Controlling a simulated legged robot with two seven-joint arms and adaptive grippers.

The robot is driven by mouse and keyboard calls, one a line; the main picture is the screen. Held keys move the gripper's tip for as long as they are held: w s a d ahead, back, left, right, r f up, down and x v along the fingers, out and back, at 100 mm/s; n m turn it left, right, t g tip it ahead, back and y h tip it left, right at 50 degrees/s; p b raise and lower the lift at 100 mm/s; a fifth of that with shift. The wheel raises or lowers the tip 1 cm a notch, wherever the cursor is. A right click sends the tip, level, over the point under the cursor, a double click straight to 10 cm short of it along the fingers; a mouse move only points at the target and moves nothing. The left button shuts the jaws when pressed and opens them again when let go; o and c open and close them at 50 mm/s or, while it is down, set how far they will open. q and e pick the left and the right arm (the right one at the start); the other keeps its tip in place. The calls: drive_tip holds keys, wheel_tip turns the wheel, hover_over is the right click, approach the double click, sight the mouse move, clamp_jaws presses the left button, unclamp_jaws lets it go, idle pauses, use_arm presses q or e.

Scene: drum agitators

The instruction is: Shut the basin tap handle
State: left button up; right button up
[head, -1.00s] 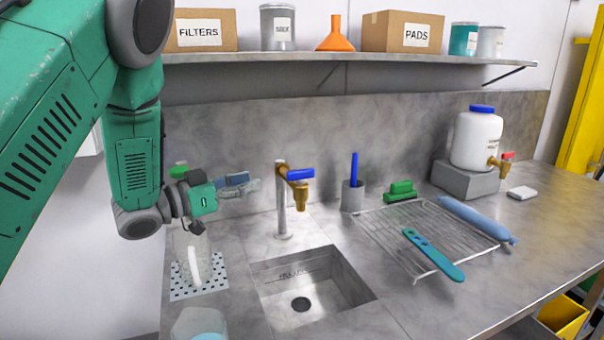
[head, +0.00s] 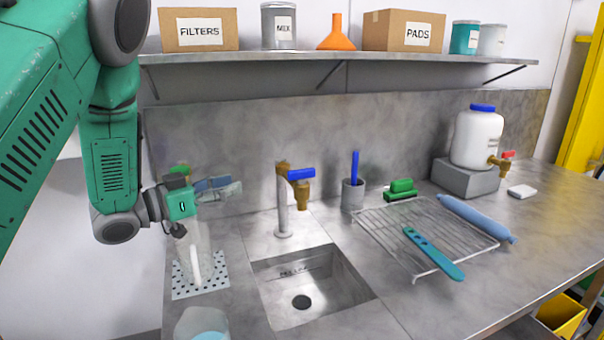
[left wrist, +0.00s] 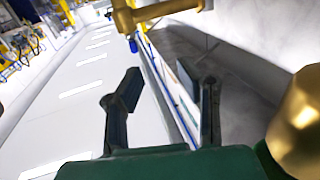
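The basin tap (head: 283,205) stands upright behind the sink, with a brass outlet. Its blue handle (head: 301,174) lies roughly level on top and points right. My left gripper (head: 232,187) is to the left of the tap, apart from the handle, its fingers pointing right toward it. In the left wrist view the two fingers (left wrist: 160,82) are spread with nothing between them. Brass parts (left wrist: 298,125) show at the right and top of that view; which tap they belong to I cannot tell. My right gripper is not in view.
The sink (head: 310,285) lies in front of the tap. A clear jug (head: 192,255) stands on a perforated plate below my left gripper. A grey cup (head: 353,195) and wire rack (head: 400,235) lie right of the tap.

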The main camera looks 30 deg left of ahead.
use_arm(q)
drive_tip(key=v, duration=1.2)
drive_tip(key=shift+a, duration=0.15)
